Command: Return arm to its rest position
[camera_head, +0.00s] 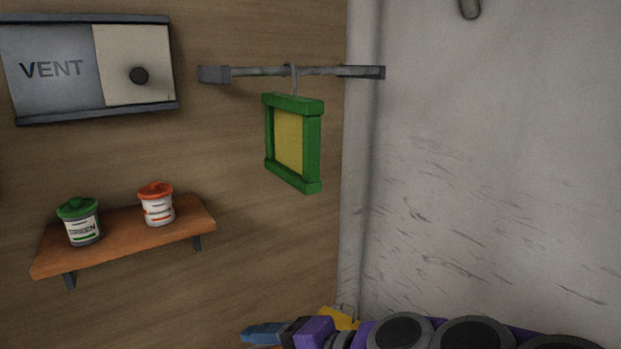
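My arm lies low across the bottom right of the head view, purple with dark round joints. Its front end (265,333), a blue-grey tip, points left at the bottom edge. I take this tip for my gripper, but its fingers cannot be made out, so I cannot tell whether it is open or shut. The tip appears apart from the shelf and the hanging frame. The lower part of the arm is cut off by the picture edge.
A wooden shelf (125,238) holds a green-lidded jar (81,224) and an orange-lidded jar (157,206). A green frame (312,145) with a yellow panel hangs from a metal rail (265,72). A VENT panel (50,70) is upper left.

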